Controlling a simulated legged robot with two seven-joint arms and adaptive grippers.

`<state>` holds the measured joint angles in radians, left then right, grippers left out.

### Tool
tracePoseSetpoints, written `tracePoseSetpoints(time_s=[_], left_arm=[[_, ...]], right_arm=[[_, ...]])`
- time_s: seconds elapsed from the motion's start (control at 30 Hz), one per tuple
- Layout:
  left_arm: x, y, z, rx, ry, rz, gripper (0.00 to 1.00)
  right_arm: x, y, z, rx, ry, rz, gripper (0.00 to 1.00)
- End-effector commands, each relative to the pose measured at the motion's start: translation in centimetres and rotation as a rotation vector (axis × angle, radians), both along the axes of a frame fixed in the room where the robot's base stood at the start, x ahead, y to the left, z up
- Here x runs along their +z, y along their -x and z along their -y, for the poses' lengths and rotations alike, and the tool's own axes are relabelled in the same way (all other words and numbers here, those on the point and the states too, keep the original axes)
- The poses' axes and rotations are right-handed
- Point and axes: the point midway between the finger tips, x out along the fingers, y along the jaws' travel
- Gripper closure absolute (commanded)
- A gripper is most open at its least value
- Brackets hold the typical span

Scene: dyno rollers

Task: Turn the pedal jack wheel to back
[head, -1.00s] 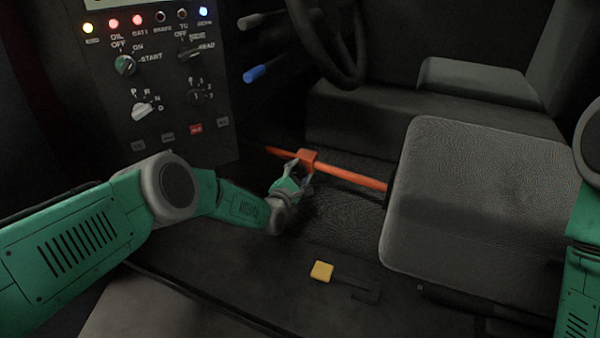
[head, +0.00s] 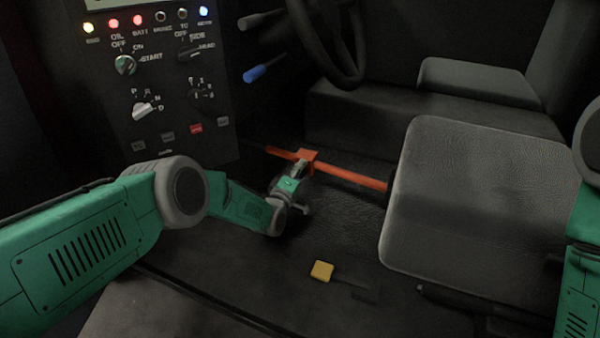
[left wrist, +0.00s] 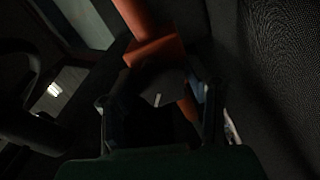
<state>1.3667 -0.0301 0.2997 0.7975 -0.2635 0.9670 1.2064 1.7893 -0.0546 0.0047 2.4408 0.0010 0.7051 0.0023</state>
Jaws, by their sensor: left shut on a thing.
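The pedal jack is an orange rod (head: 350,177) with an orange block (head: 308,156) on it, low between the control panel and the seat. The block also shows in the left wrist view (left wrist: 157,50). My left gripper (head: 299,169) is at the near side of the block, shut on the jack's wheel. In the left wrist view its fingers (left wrist: 158,102) stand on both sides of a dark rounded part below the block, which looks like the wheel. The wheel is mostly hidden in the head view. My right gripper is out of view.
A grey seat (head: 480,200) stands to the right of the rod. A control panel (head: 155,90) with lit lamps and knobs is at the upper left. A steering wheel (head: 350,60) is above. A yellow pedal (head: 321,271) sits on the floor in front.

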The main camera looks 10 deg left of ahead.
Motion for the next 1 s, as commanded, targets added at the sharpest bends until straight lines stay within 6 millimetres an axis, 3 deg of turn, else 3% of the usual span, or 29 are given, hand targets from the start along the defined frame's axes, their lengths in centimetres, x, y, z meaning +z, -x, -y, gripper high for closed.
tracePoseSetpoints(time_s=[0.03, 0.6, 1.0], left_arm=[[-0.74, 0.4, 0.46, -0.008, -0.046, -0.005, 0.86], [-1.25, 0.53, 0.47, -0.013, -0.572, 0.093, 0.86], [-1.37, 0.51, 0.3, -0.014, -0.844, 0.145, 0.86]], right_arm=[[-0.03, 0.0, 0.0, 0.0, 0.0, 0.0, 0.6], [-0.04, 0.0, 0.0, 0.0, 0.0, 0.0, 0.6], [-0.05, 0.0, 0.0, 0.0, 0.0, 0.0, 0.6]])
